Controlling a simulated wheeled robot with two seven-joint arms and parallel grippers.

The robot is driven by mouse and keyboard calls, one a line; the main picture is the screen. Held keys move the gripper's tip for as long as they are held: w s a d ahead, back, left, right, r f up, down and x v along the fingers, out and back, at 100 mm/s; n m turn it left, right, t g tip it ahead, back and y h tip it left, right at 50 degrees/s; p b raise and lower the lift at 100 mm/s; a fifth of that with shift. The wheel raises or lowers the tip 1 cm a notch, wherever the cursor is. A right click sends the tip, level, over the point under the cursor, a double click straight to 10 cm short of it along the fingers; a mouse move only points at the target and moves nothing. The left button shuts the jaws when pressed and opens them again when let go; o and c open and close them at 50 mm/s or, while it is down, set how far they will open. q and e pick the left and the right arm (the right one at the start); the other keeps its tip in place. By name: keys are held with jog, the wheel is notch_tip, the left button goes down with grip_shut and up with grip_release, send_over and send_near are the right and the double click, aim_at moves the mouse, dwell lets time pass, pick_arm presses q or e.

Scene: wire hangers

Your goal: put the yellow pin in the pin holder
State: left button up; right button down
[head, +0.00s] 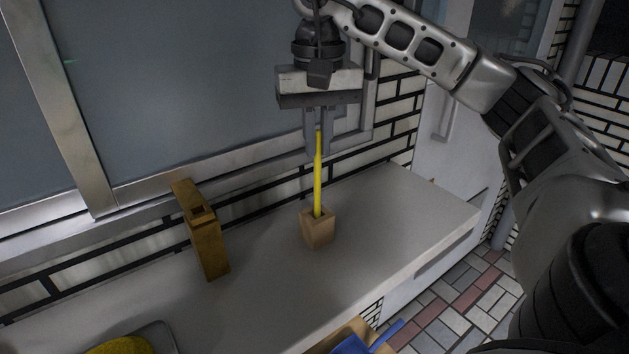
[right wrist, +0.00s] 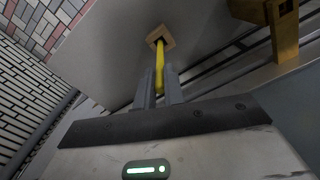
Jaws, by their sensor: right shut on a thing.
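The yellow pin (head: 318,180) is a thin upright rod. My right gripper (head: 319,140) is shut on its upper end from above. The pin's lower end is at the top opening of a small wooden block, the pin holder (head: 318,232), which stands on the counter. The tip is hidden inside or behind the rim, and how deep it sits cannot be told. In the right wrist view the yellow pin (right wrist: 160,62) runs from between the fingers (right wrist: 160,92) to the opening of the pin holder (right wrist: 161,37). My left gripper is not in view.
A taller brown wooden stand (head: 205,235) is on the counter left of the holder. A tray (head: 160,335) with a yellow thing (head: 122,345) is at the lower left. A blue object (head: 365,342) shows at the bottom. The counter (head: 400,215) right of the holder is clear; a window and wall stand behind.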

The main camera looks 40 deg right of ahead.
aim_at(317, 163)
notch_tip(317, 163, down, 4)
jog(key=shift+r, duration=0.1)
jog(key=shift+w+f, duration=0.1)
jog(key=shift+f, duration=0.15)
jog(key=shift+f, duration=0.2)
jog(key=c, duration=1.5)
grip_release()
jog(key=shift+r, duration=0.1)
